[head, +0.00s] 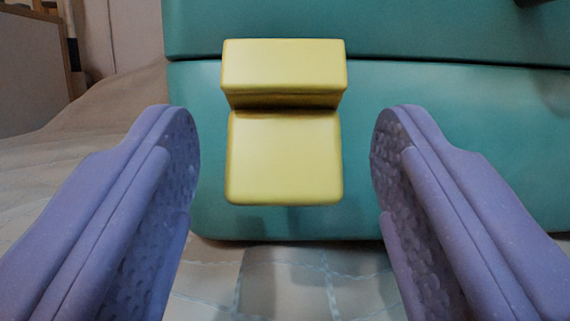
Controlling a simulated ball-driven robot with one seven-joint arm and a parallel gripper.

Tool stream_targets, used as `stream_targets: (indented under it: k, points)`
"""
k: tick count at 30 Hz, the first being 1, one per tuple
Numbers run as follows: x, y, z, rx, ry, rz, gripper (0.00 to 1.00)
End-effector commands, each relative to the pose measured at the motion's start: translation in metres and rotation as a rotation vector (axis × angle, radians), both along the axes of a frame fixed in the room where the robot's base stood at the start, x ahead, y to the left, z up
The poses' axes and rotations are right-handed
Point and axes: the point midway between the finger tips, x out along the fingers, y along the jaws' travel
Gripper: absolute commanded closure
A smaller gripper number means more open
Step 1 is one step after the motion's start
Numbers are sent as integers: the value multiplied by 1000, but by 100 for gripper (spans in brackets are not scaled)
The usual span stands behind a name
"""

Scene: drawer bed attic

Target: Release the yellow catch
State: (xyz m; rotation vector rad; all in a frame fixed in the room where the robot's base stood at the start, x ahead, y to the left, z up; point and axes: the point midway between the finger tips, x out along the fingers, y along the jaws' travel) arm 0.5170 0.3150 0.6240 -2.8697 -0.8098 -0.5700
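The yellow catch (284,156) is on the front of a teal box (455,150). It has a thicker upper block and a flat lower plate, with a dark groove between them. The upper block reaches across the seam between the box's upper part and its lower part. My gripper (285,160) is open, with one purple finger to the left of the catch and one to the right. Neither finger appears to touch the catch in the picture. The space between the fingers holds nothing, and how far the catch lies beyond the fingertips is hard to tell.
The box stands on a pale quilted surface (285,285), which shows bare in front of it. Beige fabric (110,110) lies at the left, with a grey and wooden piece (30,60) behind it. The box fills the right side of the view.

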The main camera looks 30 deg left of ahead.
Motion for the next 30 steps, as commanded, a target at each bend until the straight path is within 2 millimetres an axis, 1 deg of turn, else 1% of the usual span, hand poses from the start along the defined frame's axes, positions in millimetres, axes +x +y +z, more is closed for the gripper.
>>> stream_targets:
  k: [5,8,11,15,18,21,24,30]
  points:
    - [0,0,0,0,0,0,40]
    - [-4,-2,-1,-1,1,0,40]
    - [-16,-9,-6,-2,2,1,40]
    - [-38,-23,-16,-2,3,0,40]
    - [-50,-31,-23,-1,2,-1,40]
    - [-58,-36,-27,0,0,0,40]
    - [-61,-38,-30,0,0,0,40]
    - [-62,-38,-30,0,0,0,40]
